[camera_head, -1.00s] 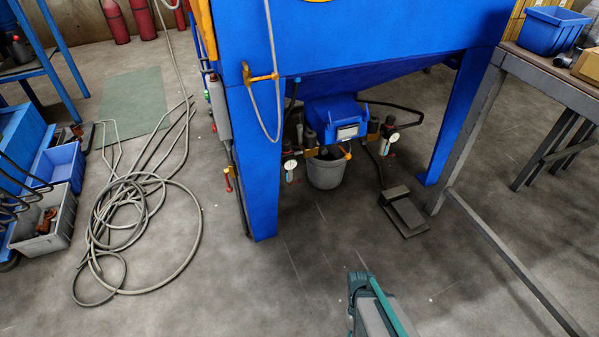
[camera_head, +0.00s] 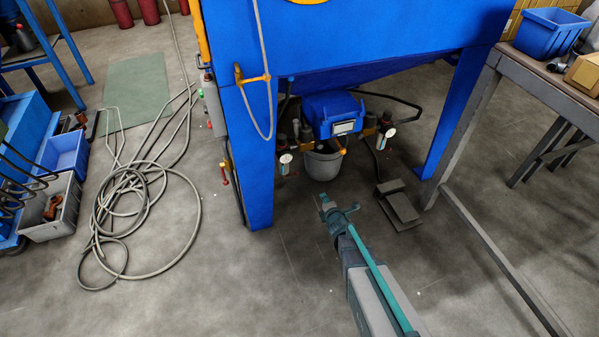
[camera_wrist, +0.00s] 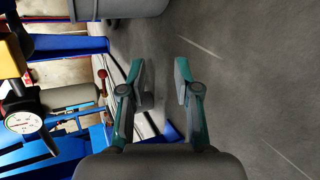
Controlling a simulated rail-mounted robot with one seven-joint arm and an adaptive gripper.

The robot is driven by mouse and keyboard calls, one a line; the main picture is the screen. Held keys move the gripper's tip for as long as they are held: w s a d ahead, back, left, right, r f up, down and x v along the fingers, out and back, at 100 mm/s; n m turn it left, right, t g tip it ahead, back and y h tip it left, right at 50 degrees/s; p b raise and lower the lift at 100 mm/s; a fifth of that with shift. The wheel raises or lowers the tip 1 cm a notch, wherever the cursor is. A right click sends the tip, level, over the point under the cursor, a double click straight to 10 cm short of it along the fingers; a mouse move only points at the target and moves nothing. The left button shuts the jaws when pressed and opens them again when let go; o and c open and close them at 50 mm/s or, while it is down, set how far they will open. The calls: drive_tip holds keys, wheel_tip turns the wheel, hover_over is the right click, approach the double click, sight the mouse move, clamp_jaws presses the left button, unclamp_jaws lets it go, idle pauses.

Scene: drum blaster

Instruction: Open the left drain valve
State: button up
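In the wrist view, turned sideways, the gauge (camera_wrist: 22,121) and a grey bowl (camera_wrist: 70,97) are at the left. A red knob (camera_wrist: 102,74) shows at the bowl's end; it appears to be the drain valve handle. My gripper (camera_head: 338,203) is in front of and below the unit, to its right. In the wrist view my gripper (camera_wrist: 161,73) is open and empty, its fingers right of the knob, apart from it.
A grey bucket (camera_head: 322,163) stands under the cabinet, just right of the left unit. A right unit with a gauge (camera_head: 390,132) and a foot pedal (camera_head: 399,205) are further right. A coiled hose (camera_head: 140,215) lies at left. The front floor is clear.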

sight(297, 174)
drive_tip(key=w+a+r+n+t+y, duration=0.1)
drive_tip(key=w+a+r+n+y, duration=0.25)
drive_tip(key=a+r+n, duration=0.2)
drive_tip(key=shift+n+t+y, duration=0.3)
drive_tip(key=shift+n+y, duration=0.35)
drive_tip(key=b+x, duration=0.1)
drive_tip(key=x, duration=0.2)
drive_tip(key=a+b+x, duration=0.1)
drive_tip(key=x, duration=0.3)
drive_tip(key=s+b+x, duration=0.1)
drive_tip(key=x, duration=0.3)
drive_tip(key=shift+a+f, duration=0.15)
drive_tip(key=shift+a, duration=0.1)
clamp_jaws()
